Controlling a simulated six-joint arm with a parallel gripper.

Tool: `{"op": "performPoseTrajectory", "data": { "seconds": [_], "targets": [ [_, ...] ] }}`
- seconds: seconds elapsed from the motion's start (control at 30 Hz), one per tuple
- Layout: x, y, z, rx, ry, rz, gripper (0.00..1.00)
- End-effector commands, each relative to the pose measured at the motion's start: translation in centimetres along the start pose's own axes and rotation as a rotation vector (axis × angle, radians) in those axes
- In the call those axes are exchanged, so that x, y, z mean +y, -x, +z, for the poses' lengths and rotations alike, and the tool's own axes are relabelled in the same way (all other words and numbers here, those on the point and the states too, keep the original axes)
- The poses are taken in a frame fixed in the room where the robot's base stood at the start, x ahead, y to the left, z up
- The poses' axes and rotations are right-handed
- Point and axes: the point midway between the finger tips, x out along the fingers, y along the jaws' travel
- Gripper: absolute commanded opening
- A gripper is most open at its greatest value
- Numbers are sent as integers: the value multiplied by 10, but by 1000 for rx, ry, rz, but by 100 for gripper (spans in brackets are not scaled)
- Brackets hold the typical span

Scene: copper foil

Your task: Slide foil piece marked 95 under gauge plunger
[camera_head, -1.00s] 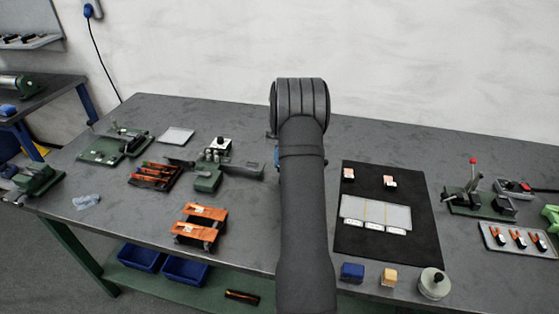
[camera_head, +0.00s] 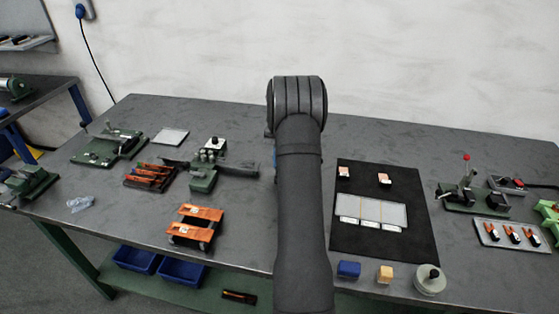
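Small copper-coloured pieces with pale labels (camera_head: 344,172) (camera_head: 384,179) lie at the top of a black mat. Orange-copper strips with a pale label lie on a small stand (camera_head: 195,220) left of my arm. More orange strips sit in a dark rack (camera_head: 150,176). The numbers are too small to read, so I cannot tell which piece is 95. A green-based device with a white, black-topped part (camera_head: 214,146) may be the gauge; its plunger cannot be made out. My arm fills the middle, and my gripper cannot be made out.
The black mat (camera_head: 345,245) holds a pale sectioned tray (camera_head: 370,210). A red-knobbed lever device (camera_head: 466,185) stands right. Bare bench (camera_head: 245,225) lies left of my arm.

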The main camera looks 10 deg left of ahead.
Motion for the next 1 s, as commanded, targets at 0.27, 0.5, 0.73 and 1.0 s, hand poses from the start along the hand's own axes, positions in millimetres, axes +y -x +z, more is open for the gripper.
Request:
{"op": "performPoseTrajectory", "data": {
  "seconds": [0.27,0.5,0.73,1.0],
  "targets": [
    [1,0,0,0,0,0,0],
    [4,0,0,0,0,0,0],
    [7,0,0,0,0,0,0],
    [10,0,0,0,0,0,0]
  ]
}}
